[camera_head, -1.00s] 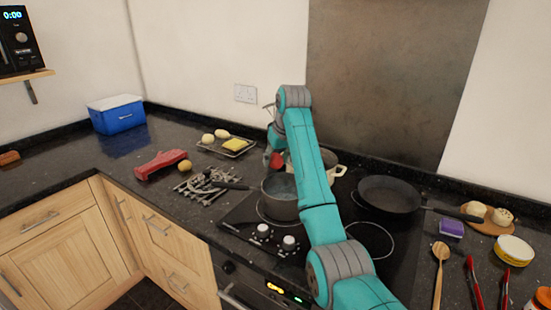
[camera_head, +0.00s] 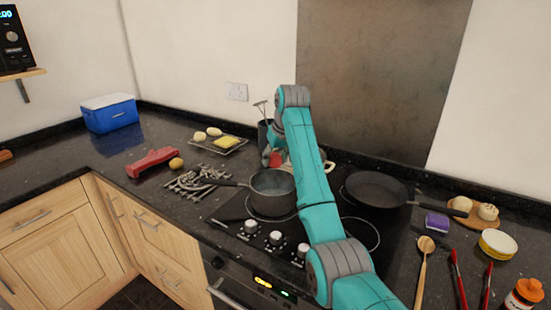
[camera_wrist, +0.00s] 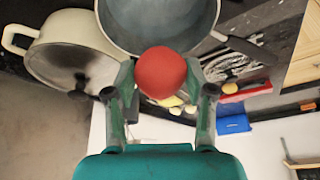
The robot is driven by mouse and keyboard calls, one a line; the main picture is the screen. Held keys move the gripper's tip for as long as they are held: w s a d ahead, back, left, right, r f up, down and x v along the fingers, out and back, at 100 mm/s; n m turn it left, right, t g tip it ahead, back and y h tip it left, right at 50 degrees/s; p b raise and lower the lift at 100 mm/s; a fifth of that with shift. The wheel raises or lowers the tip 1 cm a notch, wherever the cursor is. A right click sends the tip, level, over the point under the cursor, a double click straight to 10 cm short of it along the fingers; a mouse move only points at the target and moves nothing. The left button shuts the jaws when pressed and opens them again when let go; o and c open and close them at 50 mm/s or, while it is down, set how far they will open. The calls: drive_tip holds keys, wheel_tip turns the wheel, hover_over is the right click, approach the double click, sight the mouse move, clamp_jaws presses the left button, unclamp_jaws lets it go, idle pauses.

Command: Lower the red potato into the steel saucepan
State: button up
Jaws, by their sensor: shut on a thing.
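The red potato (camera_wrist: 161,72) is held between the fingers of my gripper (camera_wrist: 160,85) in the wrist view. In the head view my gripper (camera_head: 276,158) is mostly behind my arm, and a bit of the red potato (camera_head: 275,160) shows beside it. The steel saucepan (camera_head: 272,205) stands on the hob with its dark handle pointing left. In the wrist view the saucepan (camera_wrist: 206,18) is at the top, its rim beside the potato. The potato is by the pan's far side in the head view; its height above the rim I cannot tell.
A cream pot (camera_wrist: 42,48) stands beside the saucepan, mostly hidden by my arm in the head view. A dark frying pan (camera_head: 377,190) is to the right. A metal trivet (camera_head: 192,183) lies under the saucepan's handle, with a red object (camera_head: 151,163) farther left.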

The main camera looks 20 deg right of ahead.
drive_tip(key=shift+f, duration=5.05)
drive_tip(key=shift+f, duration=2.5)
drive_tip(key=o, duration=1.3)
drive_tip(key=shift+c, duration=0.2)
